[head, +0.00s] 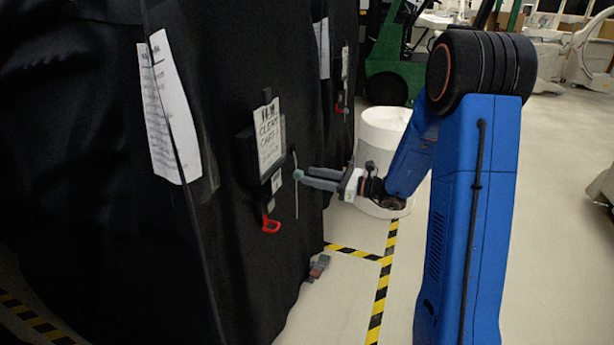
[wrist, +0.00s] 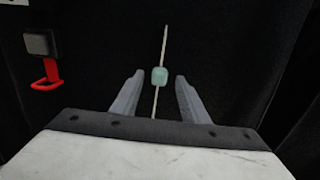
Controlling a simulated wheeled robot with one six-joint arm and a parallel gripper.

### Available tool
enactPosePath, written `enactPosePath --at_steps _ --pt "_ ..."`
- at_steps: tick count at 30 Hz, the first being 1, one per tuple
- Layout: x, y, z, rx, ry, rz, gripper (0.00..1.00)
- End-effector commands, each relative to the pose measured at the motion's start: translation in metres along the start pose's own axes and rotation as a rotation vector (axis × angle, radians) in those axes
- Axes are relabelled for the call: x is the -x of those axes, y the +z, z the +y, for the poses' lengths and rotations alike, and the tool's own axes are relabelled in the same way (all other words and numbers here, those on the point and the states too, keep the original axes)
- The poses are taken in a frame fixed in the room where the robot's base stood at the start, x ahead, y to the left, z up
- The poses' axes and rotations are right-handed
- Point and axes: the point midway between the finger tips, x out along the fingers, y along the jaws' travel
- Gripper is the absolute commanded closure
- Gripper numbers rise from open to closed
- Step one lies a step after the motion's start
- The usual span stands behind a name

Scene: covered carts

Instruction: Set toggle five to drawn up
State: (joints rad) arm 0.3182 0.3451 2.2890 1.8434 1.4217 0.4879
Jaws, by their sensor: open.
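A pale green toggle (wrist: 159,76) sits on a thin pale cord (wrist: 164,45) in front of the black cover; the cord runs above and below it. The cord also shows in the head view (head: 296,205), hanging beside the hanging sign. No number can be read on the toggle. My gripper (wrist: 157,82) is open, with one finger on each side of the toggle and a visible gap on both sides. In the head view my gripper (head: 303,177) reaches left to the cover, its fingertips at the cord. The toggle is hard to tell from the fingertips there.
The black cover (head: 90,230) drapes the cart. A sign (head: 269,135) and a red hook (head: 271,223) are left of the cord; the hook also shows in the wrist view (wrist: 47,75). A white drum (head: 381,140) stands behind my arm. Open floor lies right.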

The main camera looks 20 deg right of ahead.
Motion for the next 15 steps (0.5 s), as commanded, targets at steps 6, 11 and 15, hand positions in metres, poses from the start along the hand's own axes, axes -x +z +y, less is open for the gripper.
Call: enactPosePath --at_steps 6,11,15 --pt "0.04 0.001 -0.001 0.001 -0.004 -0.001 0.59" --pt "0.068 0.001 -0.002 0.001 -0.005 -0.001 0.59" --pt "0.091 0.0 -0.001 0.001 -0.004 0.0 0.59"
